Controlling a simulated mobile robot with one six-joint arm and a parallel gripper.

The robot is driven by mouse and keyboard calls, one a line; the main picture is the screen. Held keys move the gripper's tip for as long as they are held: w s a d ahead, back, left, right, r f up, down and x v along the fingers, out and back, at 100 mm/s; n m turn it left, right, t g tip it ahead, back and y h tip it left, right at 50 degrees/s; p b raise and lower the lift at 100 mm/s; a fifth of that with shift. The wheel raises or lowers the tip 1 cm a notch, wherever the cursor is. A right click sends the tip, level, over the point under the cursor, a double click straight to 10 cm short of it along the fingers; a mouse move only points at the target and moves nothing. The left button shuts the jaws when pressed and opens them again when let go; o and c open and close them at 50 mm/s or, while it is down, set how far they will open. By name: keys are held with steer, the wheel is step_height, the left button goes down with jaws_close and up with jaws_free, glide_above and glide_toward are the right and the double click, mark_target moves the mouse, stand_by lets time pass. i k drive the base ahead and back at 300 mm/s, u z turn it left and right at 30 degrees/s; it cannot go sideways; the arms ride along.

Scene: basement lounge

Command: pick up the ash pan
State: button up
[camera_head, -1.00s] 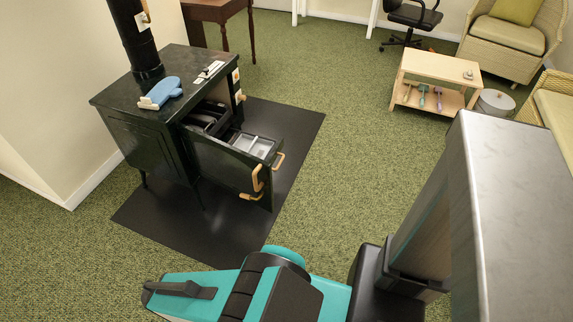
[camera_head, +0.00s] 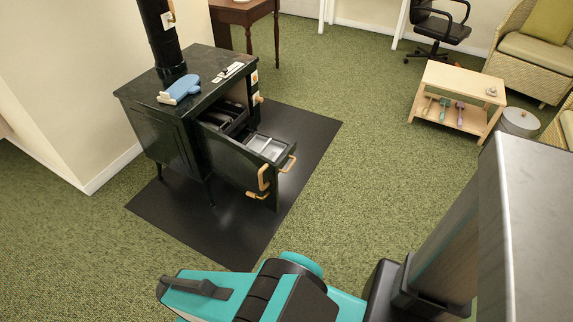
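A black stove (camera_head: 165,135) stands at left centre with its front open. A black drawer-like part (camera_head: 232,165) sticks out of its front, with pale wooden handles. A light grey compartmented tray (camera_head: 268,149) lies in its outer end; it may be the ash pan, but I cannot tell for sure. Darker long shapes (camera_head: 222,116) lie further in, partly hidden by the stove top. My teal and black arm crosses the bottom of the view, apart from the stove. My gripper is not in view.
A black floor mat (camera_head: 225,229) lies under the stove. A blue mitt-like object (camera_head: 183,88) lies on the stove top beside the flue pipe (camera_head: 163,40). A low wooden table (camera_head: 460,78) stands at the right. Green carpet (camera_head: 350,180) between is clear.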

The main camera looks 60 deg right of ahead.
mark_target(271, 149)
steer(key=u, duration=0.7)
steer(key=k, duration=0.15)
steer(key=z, duration=2.65)
steer(key=i, duration=0.6)
steer(key=z, duration=0.2)
steer(key=k, duration=0.55)
